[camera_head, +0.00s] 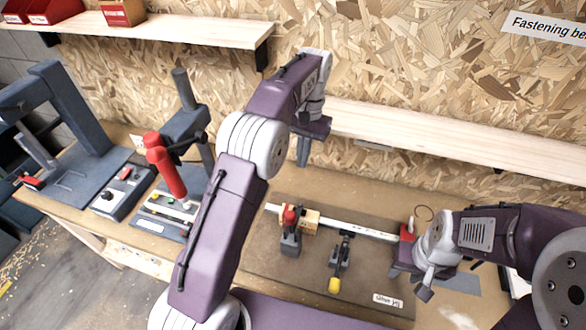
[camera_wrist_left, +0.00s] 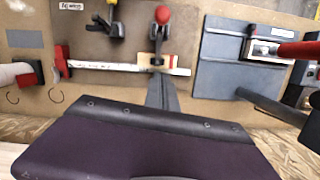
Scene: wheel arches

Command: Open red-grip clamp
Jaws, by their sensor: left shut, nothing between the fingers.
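The red-grip clamp (camera_head: 290,240) is a dark toggle clamp with a red grip, on the bench mat beside a wooden block (camera_head: 308,219). Its red grip (camera_wrist_left: 162,15) also shows in the left wrist view, beyond my fingertips. I cannot tell surely whether its arm presses on the white bar (camera_head: 350,228). A second clamp with a yellow grip (camera_head: 333,285) is to its right. My left gripper (camera_head: 303,152) is shut and empty, pointing down above and behind the red-grip clamp, apart from it. My right gripper (camera_head: 424,291) is low near the bar's right end; its jaw state is unclear.
A red stop (camera_head: 407,233) is at the bar's right end. A press with a red lever (camera_head: 166,168) stands left of the mat. A wooden shelf (camera_head: 440,145) runs along the back wall behind my left gripper. The mat's front left is clear.

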